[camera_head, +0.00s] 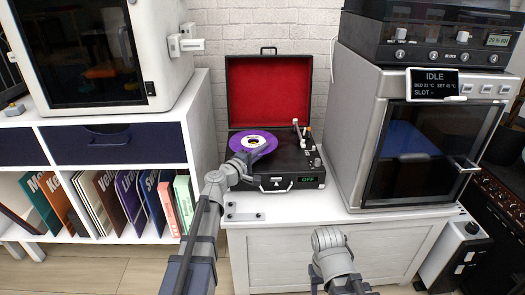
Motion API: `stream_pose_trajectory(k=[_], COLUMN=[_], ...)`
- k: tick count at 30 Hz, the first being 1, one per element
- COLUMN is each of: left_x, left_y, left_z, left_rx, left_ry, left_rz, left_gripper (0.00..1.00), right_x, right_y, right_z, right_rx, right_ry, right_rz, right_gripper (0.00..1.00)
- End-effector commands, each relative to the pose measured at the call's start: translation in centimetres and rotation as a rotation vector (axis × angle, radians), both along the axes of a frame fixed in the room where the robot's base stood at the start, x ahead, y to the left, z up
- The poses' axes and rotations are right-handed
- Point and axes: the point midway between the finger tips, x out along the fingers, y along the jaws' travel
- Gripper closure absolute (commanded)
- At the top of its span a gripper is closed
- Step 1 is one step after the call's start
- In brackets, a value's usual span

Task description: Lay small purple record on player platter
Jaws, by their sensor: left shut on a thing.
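The small purple record (238,143) has a pale label at its centre and lies flat, or nearly so, over the left part of the record player's deck (290,157). The platter is hidden beneath it, and I cannot tell whether the record touches it. My left gripper (247,161) is shut on the record's near edge, in front of the player. The player's red-lined lid (268,91) stands open, and its tonearm (298,131) is at the right of the record. My right arm shows at the bottom, but its gripper fingers do not.
The player stands on a white cabinet (285,216), with a metal bracket plate on its front left corner. A silver machine (360,130) with a dark door stands close at the right. A white shelf with several record sleeves (129,195) is at the left.

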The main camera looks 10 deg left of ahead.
Motion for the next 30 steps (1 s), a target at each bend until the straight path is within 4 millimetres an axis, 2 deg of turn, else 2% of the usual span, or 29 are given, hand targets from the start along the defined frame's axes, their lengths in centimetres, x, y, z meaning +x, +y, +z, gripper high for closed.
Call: stream_pose_trajectory(k=[21, 22, 30], left_x=[0.0, 0.0, -0.02], left_y=[-0.01, -0.01, -0.01], left_z=[-0.65, -0.64, -0.62], left_rx=[0.0, 0.0, 0.001], left_ry=[0.0, 0.0, 0.001], left_rz=[0.0, 0.0, 0.0], left_gripper=[1.0, 0.9, 0.6], right_x=[-0.01, 0.0, 0.0], right_y=[0.0, 0.0, 0.0], right_z=[-0.65, -0.63, -0.6], right_rx=[0.0, 0.0, 0.0], right_ry=[0.0, 0.0, 0.0], right_rz=[0.0, 0.0, 0.0], right_gripper=[0.46, 0.46, 0.46])
